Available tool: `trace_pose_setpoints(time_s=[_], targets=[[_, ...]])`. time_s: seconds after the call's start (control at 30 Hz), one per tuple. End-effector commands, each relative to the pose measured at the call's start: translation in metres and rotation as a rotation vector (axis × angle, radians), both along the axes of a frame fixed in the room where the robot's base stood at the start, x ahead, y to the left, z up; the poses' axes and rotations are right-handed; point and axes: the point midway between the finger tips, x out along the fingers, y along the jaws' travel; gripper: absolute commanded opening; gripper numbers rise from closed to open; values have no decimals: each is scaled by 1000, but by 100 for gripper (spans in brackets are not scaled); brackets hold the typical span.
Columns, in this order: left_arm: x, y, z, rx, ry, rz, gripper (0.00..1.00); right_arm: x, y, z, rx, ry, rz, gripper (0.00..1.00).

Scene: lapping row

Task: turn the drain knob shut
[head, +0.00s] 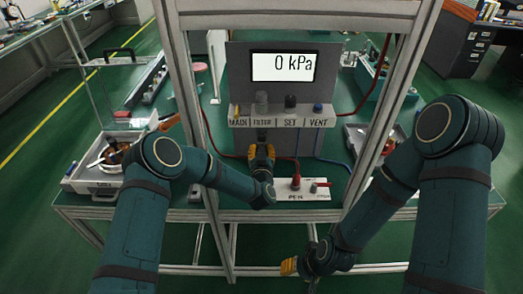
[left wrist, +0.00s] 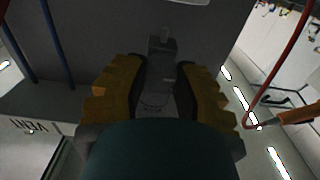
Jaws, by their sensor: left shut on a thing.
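The panel (head: 237,70) has a display (head: 283,67) reading 0 kPa and a row of labels MAIN, FILTER, SET and VENT. My left gripper (head: 262,152) is below the FILTER label, pointing up at the panel's underside. In the left wrist view a small grey fitting (left wrist: 163,50), seemingly the drain knob, stands between the yellow fingers of my left gripper (left wrist: 163,85), which is shut on it. The knob is hidden in the head view, and its turn angle cannot be told. My right gripper (head: 290,266) is low, in front of the bench; its fingers are too small to judge.
A white block (head: 309,194) with red fittings lies on the bench below the panel. A red hose and a blue hose (head: 335,163) run near the panel. Metal frame posts (head: 186,80) stand on both sides. An open case (head: 92,178) sits at left.

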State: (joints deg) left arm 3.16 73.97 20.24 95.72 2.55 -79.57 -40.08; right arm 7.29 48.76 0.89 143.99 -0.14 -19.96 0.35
Motion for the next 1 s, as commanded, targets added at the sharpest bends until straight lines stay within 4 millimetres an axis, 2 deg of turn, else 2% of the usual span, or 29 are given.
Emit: trace_pose_setpoints(time_s=[0.37, 1.0], targets=[[0, -2, 1, 140, -5, -1, 0, 0, 0, -4, 0, 0, 0, 47], [0, -3, 0, 727, -6, 0, 0, 4, -1, -24, -1, -9, -1, 47]])
